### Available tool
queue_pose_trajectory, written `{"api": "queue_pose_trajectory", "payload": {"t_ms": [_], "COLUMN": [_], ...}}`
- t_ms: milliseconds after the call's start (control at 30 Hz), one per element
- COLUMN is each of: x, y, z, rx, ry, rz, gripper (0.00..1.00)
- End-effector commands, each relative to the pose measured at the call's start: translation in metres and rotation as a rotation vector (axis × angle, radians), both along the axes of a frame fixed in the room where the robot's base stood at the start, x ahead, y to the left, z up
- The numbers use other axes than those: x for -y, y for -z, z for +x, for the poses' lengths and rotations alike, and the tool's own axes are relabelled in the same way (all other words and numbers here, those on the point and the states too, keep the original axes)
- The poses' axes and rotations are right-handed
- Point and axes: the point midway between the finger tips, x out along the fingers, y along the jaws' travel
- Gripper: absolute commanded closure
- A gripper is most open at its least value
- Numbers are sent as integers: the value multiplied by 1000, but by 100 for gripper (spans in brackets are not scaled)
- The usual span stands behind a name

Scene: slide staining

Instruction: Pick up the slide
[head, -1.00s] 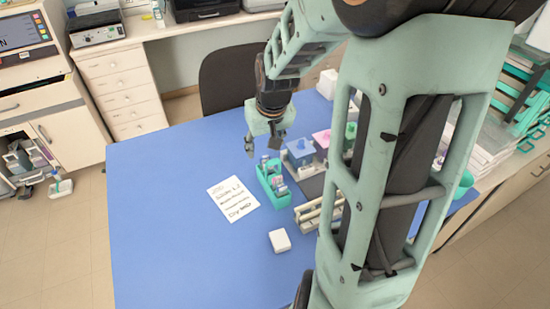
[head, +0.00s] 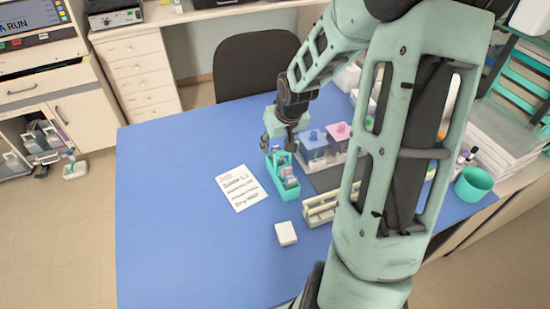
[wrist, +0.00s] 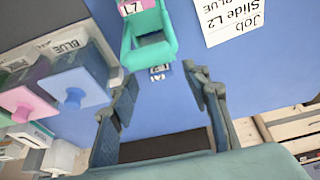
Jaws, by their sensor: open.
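The teal slide rack (head: 284,183) stands on the blue table, with several slides (head: 288,181) upright in it. In the wrist view the rack (wrist: 150,50) is at the top, with a pink-labelled slide (wrist: 135,7) in it. A small pale piece with dark marks (wrist: 160,72) shows just below the rack; I cannot tell if it is a slide. My gripper (head: 281,146) is over the back end of the rack. In the wrist view my gripper (wrist: 163,92) is open, its fingers apart with nothing between them.
Blue (head: 314,145) and pink (head: 340,135) staining jars stand right of the rack. A job note (head: 241,188) lies left of it. A white block (head: 286,233) and a pale wooden rack (head: 321,209) are in front. The table's left side is clear.

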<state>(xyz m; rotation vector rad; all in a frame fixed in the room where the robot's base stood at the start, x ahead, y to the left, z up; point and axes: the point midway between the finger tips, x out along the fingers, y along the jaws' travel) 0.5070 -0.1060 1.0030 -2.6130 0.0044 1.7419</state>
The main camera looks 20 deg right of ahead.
Motion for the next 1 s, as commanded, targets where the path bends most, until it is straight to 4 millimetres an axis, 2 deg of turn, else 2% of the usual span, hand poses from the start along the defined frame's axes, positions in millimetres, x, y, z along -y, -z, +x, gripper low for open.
{"api": "queue_pose_trajectory", "payload": {"t_ms": [33, 200, 533, 900, 1000], "x": [-2, -2, -1, -1, -1], "y": [9, 28, 33, 33, 32], "z": [3, 12, 15, 15, 15], "rx": [-4, -3, -1, -1, -1], "ry": [-3, -1, 1, 1, 1], "rz": [2, 3, 1, 1, 1], "gripper": [56, 56, 56, 97, 100]}}
